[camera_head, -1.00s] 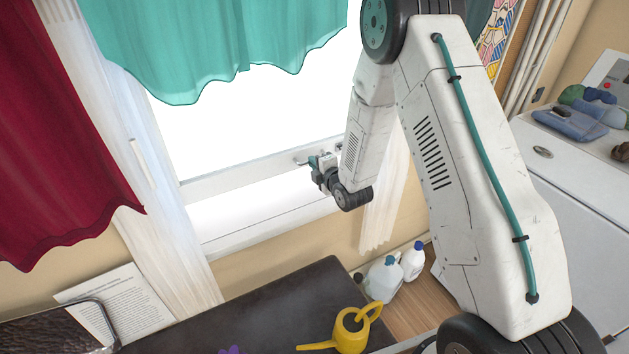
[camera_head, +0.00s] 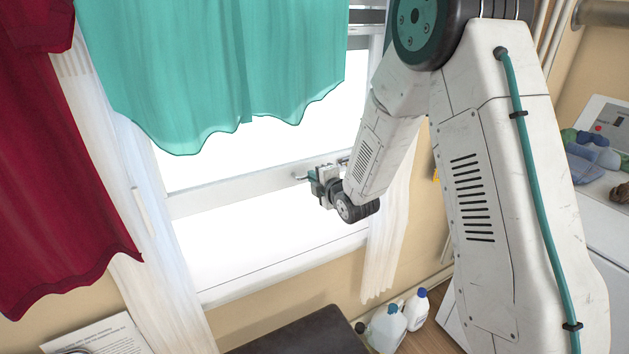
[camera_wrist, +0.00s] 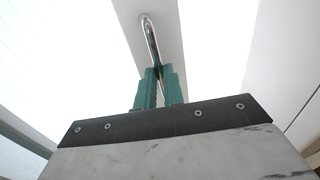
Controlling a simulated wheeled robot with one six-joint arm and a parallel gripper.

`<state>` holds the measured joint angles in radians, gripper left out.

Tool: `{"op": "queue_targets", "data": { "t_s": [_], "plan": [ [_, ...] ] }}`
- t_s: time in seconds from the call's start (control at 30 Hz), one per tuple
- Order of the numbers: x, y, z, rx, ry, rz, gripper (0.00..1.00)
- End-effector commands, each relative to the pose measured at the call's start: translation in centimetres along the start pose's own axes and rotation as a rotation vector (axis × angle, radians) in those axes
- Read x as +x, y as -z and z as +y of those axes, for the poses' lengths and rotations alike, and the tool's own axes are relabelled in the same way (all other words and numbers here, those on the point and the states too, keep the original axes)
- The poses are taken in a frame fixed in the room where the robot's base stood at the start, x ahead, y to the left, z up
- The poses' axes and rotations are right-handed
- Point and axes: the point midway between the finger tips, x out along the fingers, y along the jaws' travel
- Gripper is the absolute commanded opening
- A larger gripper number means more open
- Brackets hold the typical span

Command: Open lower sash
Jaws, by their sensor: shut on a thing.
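The lower sash's white bottom rail (camera_head: 230,191) crosses the bright window in the head view, with a tall bright gap between it and the sill (camera_head: 270,278). A metal handle (camera_head: 299,178) sticks out from the rail. My gripper (camera_head: 310,177) is at this handle. In the wrist view, the green fingers of my gripper (camera_wrist: 159,85) are shut on the chrome bar of the handle (camera_wrist: 150,35). Part of the rail to the right is hidden behind my arm.
A teal curtain (camera_head: 215,80) hangs over the upper window. A red curtain (camera_head: 60,180) hangs at left, with white sheer curtains (camera_head: 392,225) at both sides. Bottles (camera_head: 388,325) stand below right. A dark bench top (camera_head: 305,335) lies below the sill.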

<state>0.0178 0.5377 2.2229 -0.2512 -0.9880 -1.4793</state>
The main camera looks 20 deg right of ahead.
Motion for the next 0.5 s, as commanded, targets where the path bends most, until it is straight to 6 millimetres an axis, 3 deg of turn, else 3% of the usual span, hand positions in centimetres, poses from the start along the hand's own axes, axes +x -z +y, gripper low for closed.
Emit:
{"op": "queue_targets", "data": {
  "t_s": [0.03,0.1,0.37,0.5],
  "plan": [
    [0.0,0.0,0.1,0.0,-0.003,-0.001,0.18],
    [0.0,0.0,0.1,0.0,-0.002,-0.001,0.32],
    [0.0,0.0,0.0,0.0,-0.001,0.0,0.32],
    [-1.2,0.0,0.1,0.0,-0.001,-0.001,0.32]
  ]
}}
